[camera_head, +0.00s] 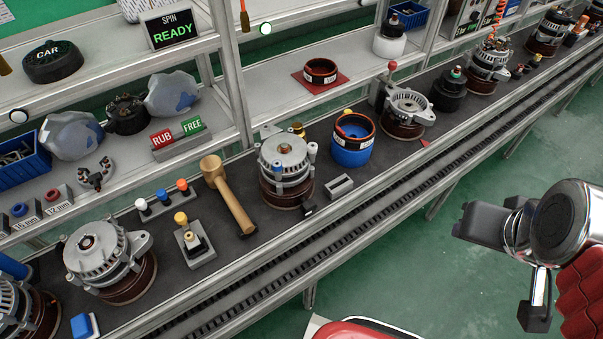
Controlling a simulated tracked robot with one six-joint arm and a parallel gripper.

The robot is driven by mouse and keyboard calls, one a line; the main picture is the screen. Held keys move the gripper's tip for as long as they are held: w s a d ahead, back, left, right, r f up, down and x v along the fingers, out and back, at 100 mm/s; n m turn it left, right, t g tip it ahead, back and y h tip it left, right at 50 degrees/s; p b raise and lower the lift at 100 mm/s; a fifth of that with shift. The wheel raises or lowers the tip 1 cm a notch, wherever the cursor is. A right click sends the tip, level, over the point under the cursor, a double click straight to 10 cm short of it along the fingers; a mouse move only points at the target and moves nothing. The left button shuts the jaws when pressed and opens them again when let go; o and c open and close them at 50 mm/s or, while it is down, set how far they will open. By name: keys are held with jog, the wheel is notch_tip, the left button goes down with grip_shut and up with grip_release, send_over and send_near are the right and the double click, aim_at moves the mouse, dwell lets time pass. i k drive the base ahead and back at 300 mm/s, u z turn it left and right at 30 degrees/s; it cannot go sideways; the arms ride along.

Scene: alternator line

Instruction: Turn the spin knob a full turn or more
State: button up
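A black sign (169,25) on the upper shelf reads "SPIN READY", with READY in green. No knob carries a spin label that I can read, so I cannot tell which part is the spin knob. An alternator (285,162) with a silver housing stands on the dark bench at centre, and a small yellow knob (297,127) shows behind it. My gripper (502,270) is at the right, over the green floor, far from the bench. Its fingers look spread apart, with nothing between them.
A wooden mallet (228,195) lies beside the central alternator. A blue cup (352,146) and a grey slotted block (339,186) stand nearby. Another alternator (100,258) stands at lower left. A conveyor (300,250) runs along the bench front. The floor (450,290) before it is clear.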

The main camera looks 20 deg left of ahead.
aim_at(308, 206)
jog(key=z, duration=0.05)
jog(key=k, duration=1.2)
jog(key=u, duration=0.95)
jog(key=i, duration=1)
jog(key=z, duration=0.1)
